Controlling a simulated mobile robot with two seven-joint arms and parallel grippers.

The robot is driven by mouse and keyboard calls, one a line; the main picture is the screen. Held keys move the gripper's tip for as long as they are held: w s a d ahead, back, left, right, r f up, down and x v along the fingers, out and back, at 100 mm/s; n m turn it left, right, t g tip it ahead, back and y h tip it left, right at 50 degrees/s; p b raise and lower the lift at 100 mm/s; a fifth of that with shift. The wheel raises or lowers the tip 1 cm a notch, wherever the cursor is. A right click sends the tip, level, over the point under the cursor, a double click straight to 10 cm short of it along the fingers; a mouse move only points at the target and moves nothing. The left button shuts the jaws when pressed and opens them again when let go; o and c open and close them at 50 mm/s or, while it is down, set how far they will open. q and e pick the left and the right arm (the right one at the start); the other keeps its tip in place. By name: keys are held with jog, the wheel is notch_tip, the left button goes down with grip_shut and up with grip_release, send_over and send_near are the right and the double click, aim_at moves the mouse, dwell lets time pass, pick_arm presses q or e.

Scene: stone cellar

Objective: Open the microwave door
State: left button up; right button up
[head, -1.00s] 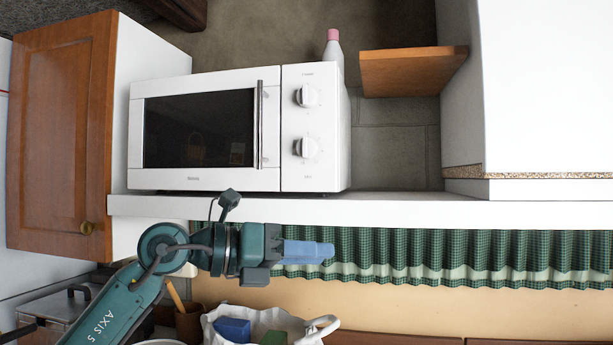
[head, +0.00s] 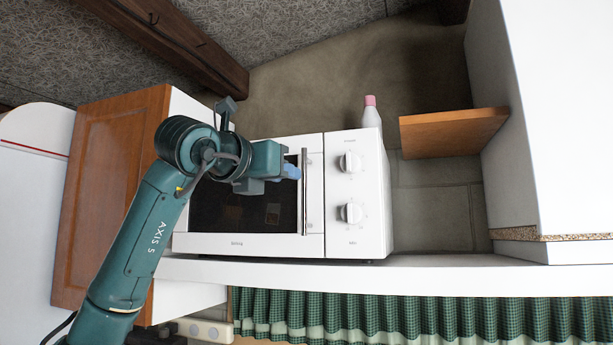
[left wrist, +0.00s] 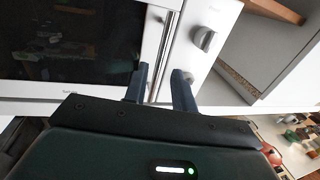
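The white microwave (head: 360,225) stands on a white shelf, and its dark-windowed door (head: 262,243) is closed. A slim vertical metal handle (head: 305,215) runs along the door's right edge. It also shows in the left wrist view (left wrist: 169,38). My left gripper (head: 295,171) is in front of the door, with its blue fingers pointing right at the upper part of the handle. In the left wrist view the two fingers (left wrist: 160,70) are apart, and the handle's line passes between them. I cannot tell whether they touch it. My arm hides the door's upper left. My right gripper is out of view.
Two knobs (head: 350,162) are on the panel right of the handle. A white bottle with a pink cap (head: 371,115) stands behind the microwave. A wooden cabinet door (head: 110,190) is at left. A green checked curtain (head: 400,312) hangs below the shelf (head: 440,272).

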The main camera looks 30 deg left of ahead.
aim_at(304, 180)
pick_arm(q)
jog(key=w+p, duration=0.2)
jog(key=w, duration=0.6)
jog(key=shift+a, duration=0.1)
grip_shut()
